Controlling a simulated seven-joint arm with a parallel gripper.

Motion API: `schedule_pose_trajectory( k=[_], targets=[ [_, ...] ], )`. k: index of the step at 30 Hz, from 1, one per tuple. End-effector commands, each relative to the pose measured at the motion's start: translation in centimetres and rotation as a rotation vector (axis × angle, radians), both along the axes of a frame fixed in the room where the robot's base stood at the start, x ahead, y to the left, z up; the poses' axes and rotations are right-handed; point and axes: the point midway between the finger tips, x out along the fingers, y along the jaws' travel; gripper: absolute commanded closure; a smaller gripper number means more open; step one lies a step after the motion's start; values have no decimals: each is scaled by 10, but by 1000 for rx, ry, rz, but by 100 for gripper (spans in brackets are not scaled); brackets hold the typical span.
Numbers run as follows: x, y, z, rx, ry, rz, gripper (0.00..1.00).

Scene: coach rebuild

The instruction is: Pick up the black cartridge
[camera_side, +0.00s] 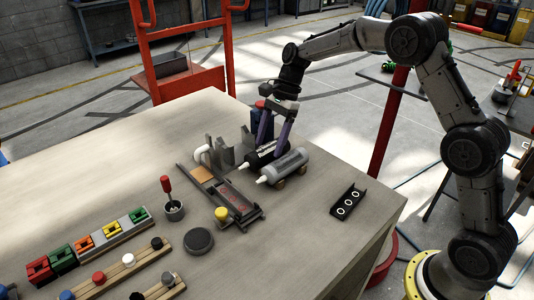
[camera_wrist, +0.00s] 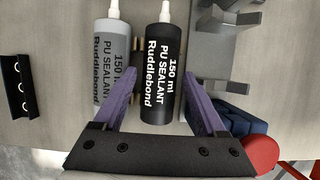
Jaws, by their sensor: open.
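The black cartridge (camera_side: 257,158) lies on its side on the bench, its white nozzle pointing left in the side view. In the wrist view the black cartridge (camera_wrist: 161,85) is between my two purple fingers, with white lettering facing up and the nozzle at the top. My gripper (camera_side: 270,145) is open, pointing down over it. In the wrist view my gripper (camera_wrist: 161,74) has a finger on each side of the cartridge, with visible gaps. The left finger partly covers the grey cartridge (camera_wrist: 107,60), which lies alongside. How deep the fingertips reach is unclear.
The grey cartridge (camera_side: 287,165) rests on a wooden cradle. A grey upright bracket (camera_side: 218,153) stands left of the cartridges. A dark blue object (camera_wrist: 245,122) with a red part sits close to the right finger. A black rail with rings (camera_side: 348,201) lies to the right.

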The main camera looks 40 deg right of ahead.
Motion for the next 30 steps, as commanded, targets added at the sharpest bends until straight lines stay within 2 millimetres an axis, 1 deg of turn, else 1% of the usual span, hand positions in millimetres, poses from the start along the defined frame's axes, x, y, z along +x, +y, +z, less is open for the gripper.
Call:
schedule_pose_trajectory(
  k=[1,3,6,13,14,15,17,18,23,24,26,30],
  targets=[
    [0,3,-8,0,1,2,26],
    [0,7,-15,0,1,3,26],
    [0,9,-21,0,0,2,26],
    [0,9,-22,-1,-1,1,26],
    [0,9,-22,-1,-1,1,28],
    [0,9,-22,-1,-1,1,35],
    [0,9,-22,-1,-1,1,46],
    [0,9,-22,0,-1,1,53],
    [0,9,-22,0,-1,1,82],
    [0,9,-22,-1,-1,1,89],
    [0,9,-22,-1,-1,1,100],
    [1,9,-21,0,-4,1,100]
  ],
)
